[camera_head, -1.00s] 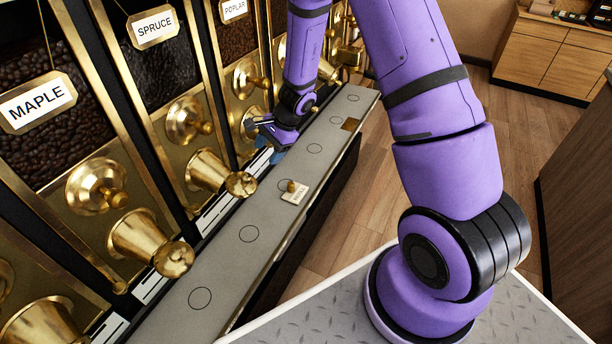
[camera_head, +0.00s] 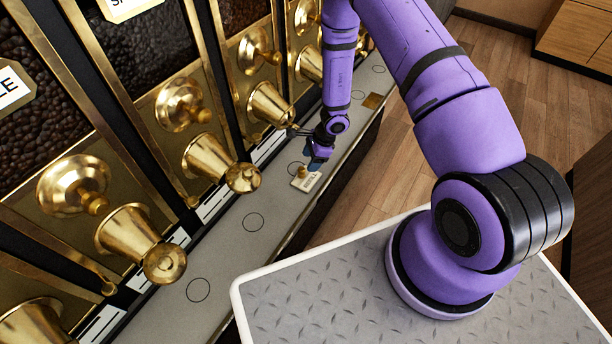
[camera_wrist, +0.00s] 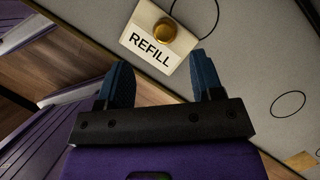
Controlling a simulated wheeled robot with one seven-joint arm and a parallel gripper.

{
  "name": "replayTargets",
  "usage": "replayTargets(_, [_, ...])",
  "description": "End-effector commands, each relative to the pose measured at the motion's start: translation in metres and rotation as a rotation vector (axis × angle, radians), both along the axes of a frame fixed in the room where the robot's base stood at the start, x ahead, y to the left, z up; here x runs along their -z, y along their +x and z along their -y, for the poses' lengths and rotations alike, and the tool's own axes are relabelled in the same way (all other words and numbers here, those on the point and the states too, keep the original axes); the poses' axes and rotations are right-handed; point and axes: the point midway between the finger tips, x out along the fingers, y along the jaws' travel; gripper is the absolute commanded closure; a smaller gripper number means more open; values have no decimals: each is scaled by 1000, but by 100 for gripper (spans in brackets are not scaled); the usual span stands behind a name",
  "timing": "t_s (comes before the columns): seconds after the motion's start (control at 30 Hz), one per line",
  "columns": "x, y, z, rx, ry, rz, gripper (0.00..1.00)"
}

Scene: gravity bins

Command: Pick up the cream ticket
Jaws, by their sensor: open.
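The cream ticket (camera_head: 304,183) lies on the grey counter ledge near its front edge, with a small brass knob standing on it. In the wrist view the ticket (camera_wrist: 146,48) reads "REFILL" and its round brass knob (camera_wrist: 165,31) faces me. My gripper (camera_head: 316,163) is just behind the ticket in the head view. In the wrist view my gripper (camera_wrist: 160,75) has its two blue fingers apart with nothing between them. The ticket lies just beyond the fingertips, apart from them, and the knob is roughly in line with the gap.
The grey ledge (camera_head: 232,240) carries printed circles and a brass square (camera_head: 373,101). Gold dispenser spouts (camera_head: 218,162) and knobs jut out over its left side. Open wooden floor (camera_head: 365,185) lies to the right.

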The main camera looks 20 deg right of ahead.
Motion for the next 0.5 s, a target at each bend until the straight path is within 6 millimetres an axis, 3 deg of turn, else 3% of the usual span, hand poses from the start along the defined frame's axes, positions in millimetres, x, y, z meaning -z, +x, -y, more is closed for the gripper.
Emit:
replayTargets(0.27, [18,3,-8,-2,0,1,39])
replayTargets(0.5, [47,11,-22,-2,0,0,39])
